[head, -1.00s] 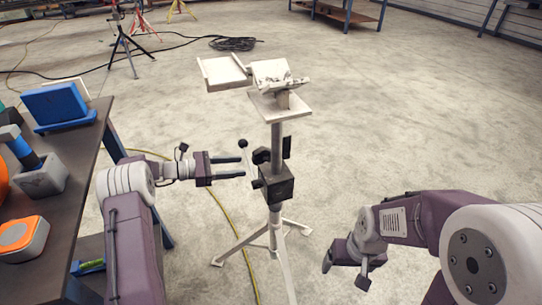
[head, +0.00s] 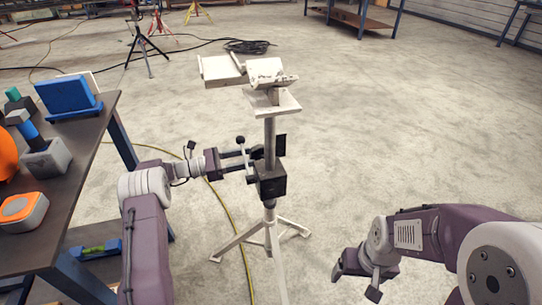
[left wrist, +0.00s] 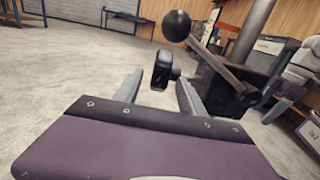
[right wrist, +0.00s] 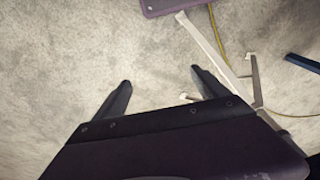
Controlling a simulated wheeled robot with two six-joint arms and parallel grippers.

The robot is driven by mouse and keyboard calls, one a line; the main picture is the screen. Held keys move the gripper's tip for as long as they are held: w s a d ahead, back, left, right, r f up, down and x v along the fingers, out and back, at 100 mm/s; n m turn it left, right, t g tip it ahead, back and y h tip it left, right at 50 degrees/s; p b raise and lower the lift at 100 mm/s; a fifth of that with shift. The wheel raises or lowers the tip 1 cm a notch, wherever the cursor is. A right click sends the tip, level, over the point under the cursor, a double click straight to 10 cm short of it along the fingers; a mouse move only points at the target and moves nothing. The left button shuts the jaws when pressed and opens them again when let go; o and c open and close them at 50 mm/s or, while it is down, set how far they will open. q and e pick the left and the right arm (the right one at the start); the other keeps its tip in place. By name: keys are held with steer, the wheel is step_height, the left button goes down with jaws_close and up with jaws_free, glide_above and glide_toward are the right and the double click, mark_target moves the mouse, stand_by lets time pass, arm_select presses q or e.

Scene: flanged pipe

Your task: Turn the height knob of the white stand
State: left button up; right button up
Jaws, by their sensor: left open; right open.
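The white stand (head: 270,140) stands upright on tripod legs, with a black clamp block (head: 271,184) on its column. In the left wrist view, a black knob (left wrist: 162,69), which looks like the height knob, appears between the finger ends. I cannot tell whether they touch it. A ball-ended lever (left wrist: 177,25) rises just beyond it; its ball also shows in the head view (head: 240,140). My left gripper (head: 250,162) is open at the block's left side, partly hiding the knob there. My right gripper (head: 355,283) is open and empty over the floor, right of the stand.
A dark workbench (head: 85,190) with blue and orange items stands at the left, close to my left arm. A yellow cable (head: 225,205) runs along the floor left of the stand.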

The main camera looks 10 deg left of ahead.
mark_target(265, 155)
arm_select(q)
steer(key=b+x, duration=0.1)
steer(key=x, duration=0.1)
steer(key=b+x, duration=0.1)
steer(key=x, duration=0.1)
steer(key=b+x, duration=0.1)
steer(key=x, duration=0.2)
steer(key=shift+f, duration=0.25)
steer(key=shift+w+d+r+b, duration=0.2)
steer(key=shift+d+b, duration=0.15)
steer(key=shift+d, duration=0.15)
jaws_close()
